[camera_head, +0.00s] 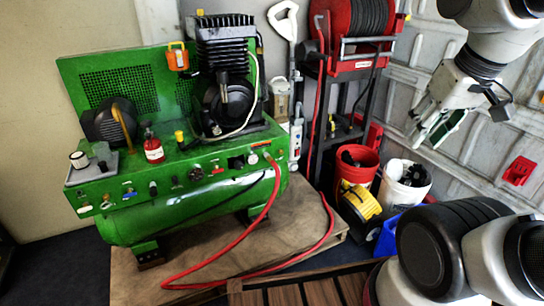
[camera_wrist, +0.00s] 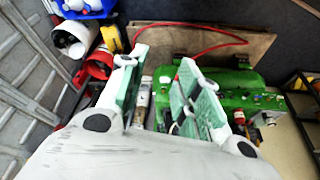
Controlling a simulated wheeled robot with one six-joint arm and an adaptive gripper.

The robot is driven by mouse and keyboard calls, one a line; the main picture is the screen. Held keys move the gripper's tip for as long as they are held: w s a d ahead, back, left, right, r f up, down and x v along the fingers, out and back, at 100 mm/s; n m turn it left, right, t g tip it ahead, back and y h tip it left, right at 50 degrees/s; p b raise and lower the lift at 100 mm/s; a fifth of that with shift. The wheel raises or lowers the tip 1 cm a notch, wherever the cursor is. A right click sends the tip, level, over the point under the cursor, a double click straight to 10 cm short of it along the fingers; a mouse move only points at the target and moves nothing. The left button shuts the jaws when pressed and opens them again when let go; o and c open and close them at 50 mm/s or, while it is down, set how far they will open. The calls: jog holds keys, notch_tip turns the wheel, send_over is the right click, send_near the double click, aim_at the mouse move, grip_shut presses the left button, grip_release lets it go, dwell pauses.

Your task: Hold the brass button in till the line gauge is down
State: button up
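The green compressor (camera_head: 190,205) stands left of centre in the head view, with a row of small valves, knobs and fittings along its front panel. A small round white-faced dial (camera_head: 252,159) sits near the panel's right end; its needle is too small to read. I cannot pick out the brass button with certainty among the small fittings. The compressor also shows at the right in the wrist view (camera_wrist: 225,88). My gripper (camera_head: 428,128) hangs at the upper right, well away from the compressor. In the wrist view its green-padded fingers (camera_wrist: 163,62) are apart with nothing between them.
A red hose (camera_head: 250,228) runs from the panel's right end over the wooden board (camera_head: 285,235). A hose-reel stand (camera_head: 350,60), red bucket (camera_head: 356,168) and white bucket (camera_head: 403,185) stand between my gripper and the compressor. A tray (camera_head: 92,172) sits at the compressor's left.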

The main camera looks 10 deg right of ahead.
grip_shut()
dwell(1.2)
